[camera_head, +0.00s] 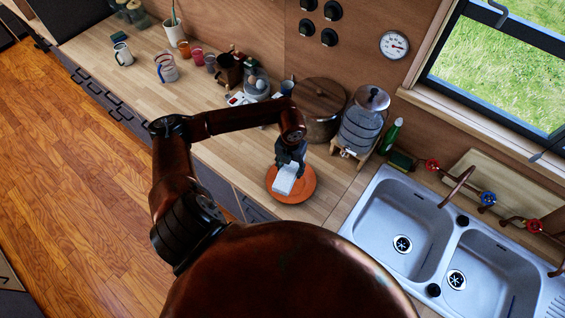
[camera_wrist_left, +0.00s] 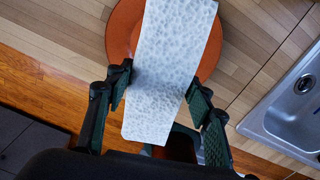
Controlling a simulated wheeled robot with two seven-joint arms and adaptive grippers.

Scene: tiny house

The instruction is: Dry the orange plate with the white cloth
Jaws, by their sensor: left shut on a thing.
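The orange plate (camera_head: 297,194) lies flat on the wooden counter, left of the sink. It also shows in the left wrist view (camera_wrist_left: 120,28), partly covered by the white cloth. My left gripper (camera_head: 288,164) is over the plate, shut on the white cloth (camera_head: 285,180). In the left wrist view the cloth (camera_wrist_left: 170,75) runs between the fingers of my left gripper (camera_wrist_left: 160,92) and extends over the plate. I cannot tell whether the cloth touches the plate. My right gripper is not in view.
The double sink (camera_head: 398,225) is right of the plate. A wooden-lidded pot (camera_head: 319,110) and a glass dispenser (camera_head: 362,125) stand behind it. Several cups and a toaster-side clutter of small items line the counter at the back left. Bare counter (camera_head: 228,150) lies left of the plate.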

